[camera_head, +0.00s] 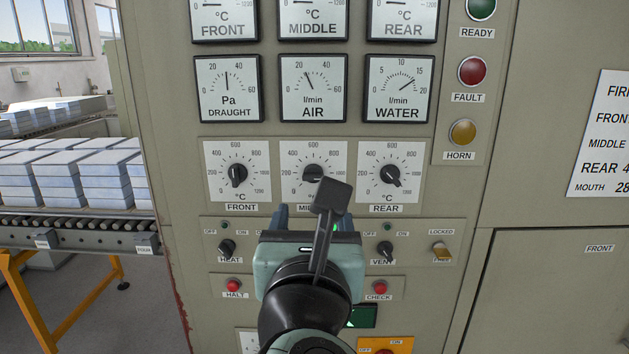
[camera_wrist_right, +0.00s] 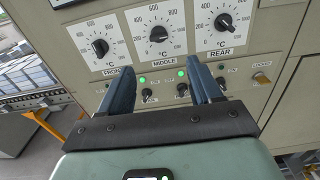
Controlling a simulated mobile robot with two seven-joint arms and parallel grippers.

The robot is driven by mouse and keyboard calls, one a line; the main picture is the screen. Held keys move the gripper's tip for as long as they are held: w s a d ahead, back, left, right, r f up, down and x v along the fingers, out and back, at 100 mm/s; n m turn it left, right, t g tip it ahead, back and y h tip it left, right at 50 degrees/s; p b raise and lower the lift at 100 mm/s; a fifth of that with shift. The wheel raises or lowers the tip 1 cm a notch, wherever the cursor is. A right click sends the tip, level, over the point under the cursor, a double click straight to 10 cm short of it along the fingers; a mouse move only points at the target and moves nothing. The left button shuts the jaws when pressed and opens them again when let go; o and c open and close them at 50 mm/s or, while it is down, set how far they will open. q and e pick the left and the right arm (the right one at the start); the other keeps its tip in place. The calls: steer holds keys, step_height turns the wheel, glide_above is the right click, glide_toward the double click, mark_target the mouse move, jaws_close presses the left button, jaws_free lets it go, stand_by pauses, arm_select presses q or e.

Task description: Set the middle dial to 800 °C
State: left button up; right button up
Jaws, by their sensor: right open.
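The middle dial (camera_head: 309,171) is a black knob on a white square scale plate labelled in °C. In the head view, the dark bracket on my right wrist covers its lower right. The whole middle dial (camera_wrist_right: 158,34) shows in the right wrist view, but its pointer is too small to read surely. My right gripper (camera_head: 313,214) is in front of the panel, below the middle dial. Its two blue fingers are apart with nothing between them, and in the right wrist view the gripper (camera_wrist_right: 161,78) points up toward the dial without touching it. My left gripper is not in view.
The front dial (camera_head: 237,174) and rear dial (camera_head: 390,175) flank the middle one. Below are the heat switch (camera_head: 227,247), vent switch (camera_head: 385,249), and red halt (camera_head: 233,285) and check (camera_head: 379,287) buttons. Gauges (camera_head: 313,87) sit above. A roller conveyor (camera_head: 80,222) stands left.

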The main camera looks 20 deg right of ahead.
mark_target(312, 178)
steer(key=p+x, duration=0.3)
steer(key=x, duration=0.9)
steer(key=shift+w, duration=0.45)
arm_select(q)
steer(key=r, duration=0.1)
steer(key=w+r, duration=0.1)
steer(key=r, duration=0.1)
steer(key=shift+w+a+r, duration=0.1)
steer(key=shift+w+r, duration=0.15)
arm_select(e)
steer(key=c, duration=1)
steer(key=shift+c, duration=0.2)
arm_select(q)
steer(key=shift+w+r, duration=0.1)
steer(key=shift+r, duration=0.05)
arm_select(e)
steer(key=shift+n, duration=0.4)
steer(key=n+p, duration=0.1)
steer(key=n, duration=0.2)
steer(key=shift+n, duration=0.3)
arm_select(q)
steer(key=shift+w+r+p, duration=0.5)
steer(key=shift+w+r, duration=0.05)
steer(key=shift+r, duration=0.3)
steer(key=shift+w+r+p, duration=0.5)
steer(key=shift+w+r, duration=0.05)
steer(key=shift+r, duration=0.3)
arm_select(e)
steer(key=shift+a+f+n, duration=0.1)
steer(key=shift+n, duration=2.2)
